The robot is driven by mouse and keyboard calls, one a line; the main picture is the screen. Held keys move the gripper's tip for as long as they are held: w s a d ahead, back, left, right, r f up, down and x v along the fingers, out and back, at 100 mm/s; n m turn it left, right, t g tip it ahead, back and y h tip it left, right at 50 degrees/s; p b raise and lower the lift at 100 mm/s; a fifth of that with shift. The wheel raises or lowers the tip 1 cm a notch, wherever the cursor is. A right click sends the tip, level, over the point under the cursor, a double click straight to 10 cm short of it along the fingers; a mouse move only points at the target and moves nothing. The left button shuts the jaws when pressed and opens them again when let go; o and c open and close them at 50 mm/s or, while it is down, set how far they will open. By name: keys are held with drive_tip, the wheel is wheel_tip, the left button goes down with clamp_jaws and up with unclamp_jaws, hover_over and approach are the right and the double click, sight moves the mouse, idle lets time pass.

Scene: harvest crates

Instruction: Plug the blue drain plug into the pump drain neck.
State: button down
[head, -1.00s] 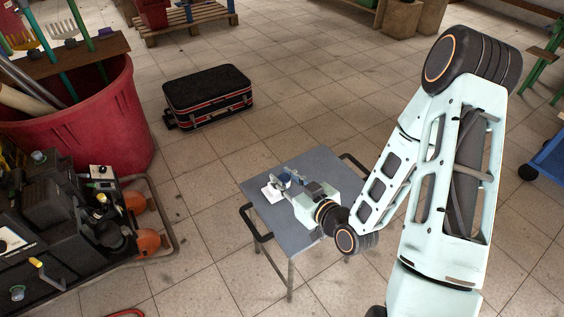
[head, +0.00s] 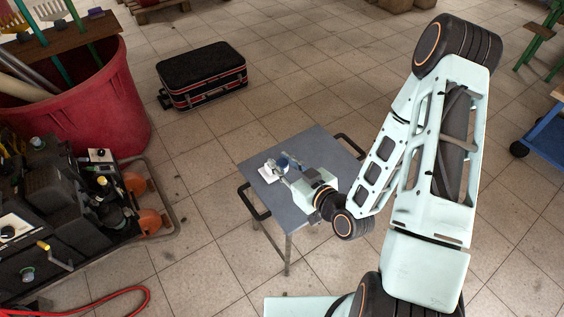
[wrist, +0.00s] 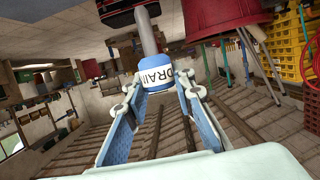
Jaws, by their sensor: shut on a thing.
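The blue drain plug is a short blue and white cylinder with DRAIN lettering, seen in the wrist view (wrist: 155,76) and as a small blue spot in the head view (head: 283,163). My gripper (wrist: 157,92) is shut on it, one finger on each side. A grey stem extends beyond the plug, away from my gripper.
The grey table (head: 290,210) has dark side handles. A large red bin (head: 105,110) with tools stands at the left, behind the pump. A black suitcase (head: 203,75) lies beyond the table. A red hose (head: 120,293) lies at the bottom left. Floor between table and pump is clear.

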drive_tip(key=shift+r+p, duration=2.5)
drive_tip(key=shift+r, duration=0.2)
drive_tip(key=shift+w, duration=0.1)
